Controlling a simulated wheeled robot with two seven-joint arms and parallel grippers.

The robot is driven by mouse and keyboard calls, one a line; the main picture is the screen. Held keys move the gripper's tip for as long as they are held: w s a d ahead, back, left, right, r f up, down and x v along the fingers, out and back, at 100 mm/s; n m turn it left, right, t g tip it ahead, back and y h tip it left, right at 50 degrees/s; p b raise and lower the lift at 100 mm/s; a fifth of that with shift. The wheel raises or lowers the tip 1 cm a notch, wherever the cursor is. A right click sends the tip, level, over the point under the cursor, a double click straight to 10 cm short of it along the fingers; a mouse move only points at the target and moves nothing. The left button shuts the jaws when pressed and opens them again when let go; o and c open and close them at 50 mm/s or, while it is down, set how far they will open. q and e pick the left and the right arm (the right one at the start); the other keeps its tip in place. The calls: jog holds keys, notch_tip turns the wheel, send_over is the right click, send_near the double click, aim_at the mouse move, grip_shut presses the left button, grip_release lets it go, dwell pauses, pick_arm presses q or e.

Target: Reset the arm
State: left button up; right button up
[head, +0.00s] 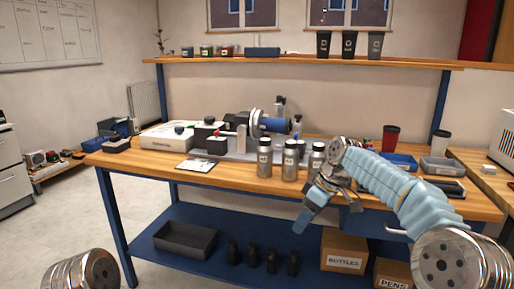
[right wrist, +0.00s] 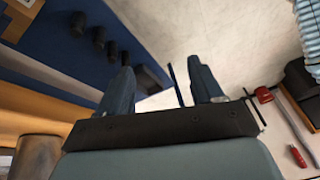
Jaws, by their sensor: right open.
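My right arm comes in from the right in the head view. Its gripper (head: 310,207) hangs at the front edge of the workbench (head: 225,184), just below and in front of the steel bottles, and looks empty. In the right wrist view the two fingers of the right gripper (right wrist: 160,88) stand apart with nothing between them. Of my left arm only a round metal joint shows at the lower left of the head view; the left gripper is not in view.
Steel bottles (head: 264,158) stand near the bench's front edge beside a laser marking machine (head: 262,122). A red cup (head: 390,139) and a blue tray (head: 399,161) are at the right. Below, the blue shelf (head: 215,262) holds a black tray (head: 186,240), dark bottles and a BOTTLES box (head: 343,250).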

jog(key=s+a+f+m, duration=0.1)
jog(key=s+f+m, duration=0.25)
jog(key=f, duration=1.25)
jog(key=s+a+f+m, duration=0.2)
jog(key=s+f+m, duration=0.15)
jog(key=f, duration=1.15)
jog(key=s+f+m, duration=0.2)
jog(key=s+f, duration=0.4)
jog(key=s, duration=0.5)
jog(key=s+f+m, duration=0.3)
jog(key=s+f, duration=0.3)
jog(key=s, duration=0.6)
jog(key=shift+s+d+f+m, duration=0.25)
jog(key=shift+d+f+m, duration=0.05)
jog(key=shift+w, duration=0.15)
